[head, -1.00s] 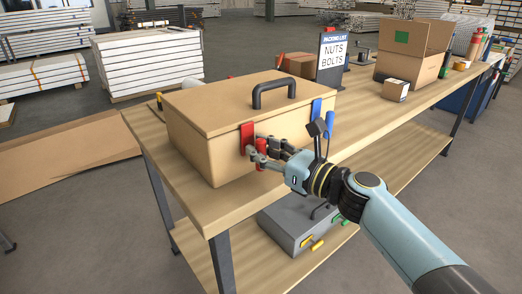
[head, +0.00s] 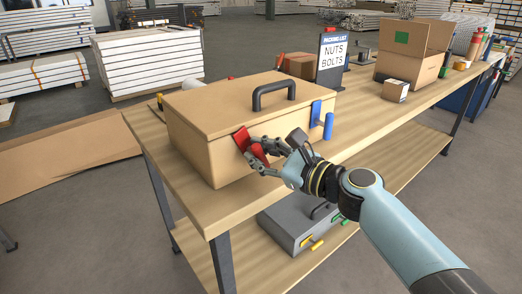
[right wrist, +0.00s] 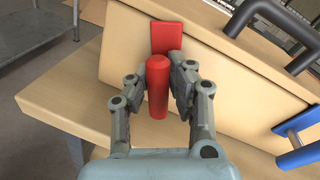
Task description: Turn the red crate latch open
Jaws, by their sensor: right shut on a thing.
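The tan crate (head: 210,118) stands on the wooden table with its lid down and a dark handle on top. The red latch (head: 242,138) is on its front face, its plate tilted in the head view. My right gripper (head: 259,153) is at the latch, shut on its red knob; the wrist view shows the red knob (right wrist: 158,88) between both fingers and the red plate (right wrist: 167,37) behind it. The blue latch (head: 321,120) is on the same face, to the right. My left gripper is not in view.
A packing list sign (head: 332,59) and open cardboard box (head: 411,50) stand farther back on the table (head: 370,110). A grey case (head: 295,228) with yellow and green latches sits on the lower shelf, below my right arm.

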